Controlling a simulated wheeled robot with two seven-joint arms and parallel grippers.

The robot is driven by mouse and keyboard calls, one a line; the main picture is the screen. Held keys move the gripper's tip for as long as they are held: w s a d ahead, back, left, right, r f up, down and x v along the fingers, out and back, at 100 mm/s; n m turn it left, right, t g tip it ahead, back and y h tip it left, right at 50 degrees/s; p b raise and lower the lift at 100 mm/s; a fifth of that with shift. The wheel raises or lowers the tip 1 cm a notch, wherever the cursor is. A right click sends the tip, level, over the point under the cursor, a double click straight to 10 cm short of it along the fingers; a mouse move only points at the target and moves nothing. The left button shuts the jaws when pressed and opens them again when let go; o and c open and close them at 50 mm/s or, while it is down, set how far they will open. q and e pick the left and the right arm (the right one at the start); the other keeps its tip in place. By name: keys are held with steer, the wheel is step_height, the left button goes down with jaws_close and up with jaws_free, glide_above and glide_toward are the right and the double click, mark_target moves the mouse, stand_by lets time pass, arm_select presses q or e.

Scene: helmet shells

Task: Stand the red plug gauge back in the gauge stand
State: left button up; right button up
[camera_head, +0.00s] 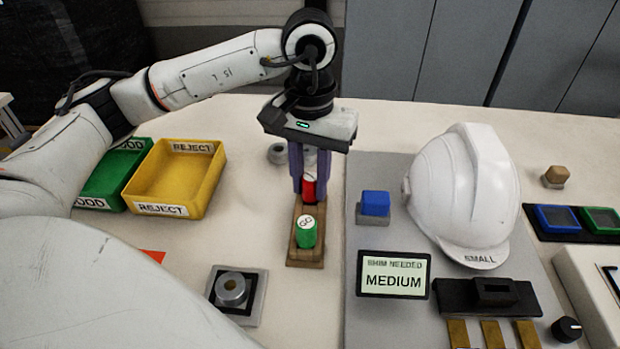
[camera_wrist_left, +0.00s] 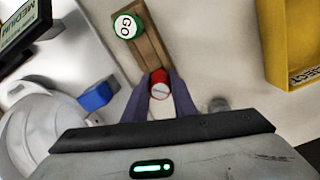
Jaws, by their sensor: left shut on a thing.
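The red plug gauge (camera_head: 310,188) is upright between the fingers of my left gripper (camera_head: 309,192), which is shut on it. In the left wrist view the red gauge (camera_wrist_left: 160,84) sits between the two purple fingertips (camera_wrist_left: 161,92). The wooden gauge stand (camera_head: 305,258) is on the table below, and the red gauge is at its far end; I cannot tell whether its bottom is seated in the stand. The green GO gauge (camera_head: 306,232) stands in the near part of the stand. My right gripper is not in view.
Yellow REJECT bin (camera_head: 176,177) and green GOOD bin (camera_head: 112,172) stand left. A grey ring (camera_head: 277,154) lies just behind the stand. A metal fixture (camera_head: 233,289) is front left. Right are a blue block (camera_head: 375,203), white helmet shell (camera_head: 466,190) and MEDIUM display (camera_head: 393,276).

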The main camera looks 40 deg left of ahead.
arm_select(q)
steer(key=shift+f+b, duration=0.35)
steer(key=shift+f, duration=0.05)
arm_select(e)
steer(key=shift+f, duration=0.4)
arm_select(q)
steer(key=o, duration=1)
step_height(320, 180, up, 2)
steer(key=shift+r, duration=0.2)
step_height(320, 180, up, 7)
steer(key=shift+r+p, duration=0.2)
steer(key=shift+p, duration=0.5)
steer(key=shift+r, duration=0.35)
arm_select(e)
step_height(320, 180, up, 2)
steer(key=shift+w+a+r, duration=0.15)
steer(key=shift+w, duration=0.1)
